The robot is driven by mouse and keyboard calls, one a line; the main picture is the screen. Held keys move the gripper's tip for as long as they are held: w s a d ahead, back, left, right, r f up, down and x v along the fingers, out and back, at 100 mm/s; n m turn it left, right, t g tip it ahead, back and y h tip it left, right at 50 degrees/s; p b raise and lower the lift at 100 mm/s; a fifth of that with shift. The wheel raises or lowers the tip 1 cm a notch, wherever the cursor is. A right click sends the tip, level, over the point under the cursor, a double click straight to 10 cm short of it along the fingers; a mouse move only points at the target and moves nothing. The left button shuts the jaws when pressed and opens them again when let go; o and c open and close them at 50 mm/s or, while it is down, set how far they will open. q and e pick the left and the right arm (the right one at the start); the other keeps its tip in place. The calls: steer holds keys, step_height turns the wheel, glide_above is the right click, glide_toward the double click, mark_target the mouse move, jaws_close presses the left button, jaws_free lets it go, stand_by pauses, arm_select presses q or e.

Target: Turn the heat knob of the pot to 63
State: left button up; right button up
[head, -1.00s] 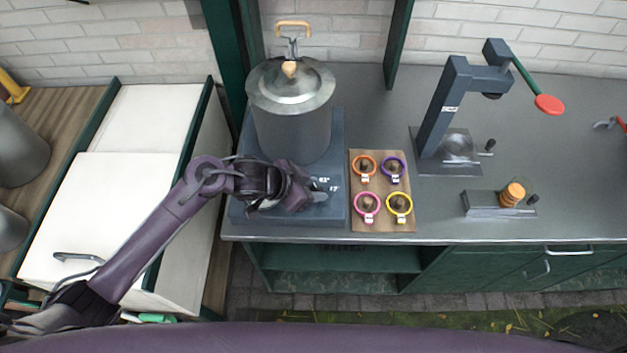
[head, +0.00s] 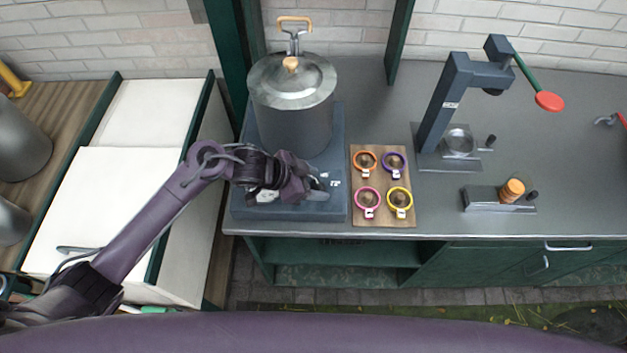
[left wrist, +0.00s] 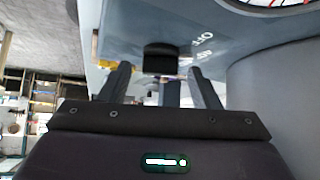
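The steel pot (head: 292,120) stands on a dark blue-grey heater base (head: 333,150) at the left end of the counter. White marks show on the base's top, too small to read surely. My left gripper (head: 318,191) is low over the front right of the base, beside these marks; it hides the knob in the head view. In the left wrist view, a dark knob (left wrist: 160,58) lies ahead, between the lines of the two spread fingers (left wrist: 162,84). I cannot tell whether they touch it. White lettering with "OFF" is right of the knob. My right gripper is not in view.
A wooden board (head: 382,218) with several coloured rings lies just right of the base. A lever press (head: 440,115) and a small holder with an orange-brown piece (head: 512,190) stand farther right. A white cabinet (head: 110,200) is left, below my arm.

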arm_select(q)
steer(key=b+v, duration=0.1)
steer(key=v, duration=0.6)
steer(key=shift+s+a+r, duration=0.1)
steer(key=shift+a+r, duration=0.15)
steer(key=shift+a, duration=0.05)
stand_by(0.4)
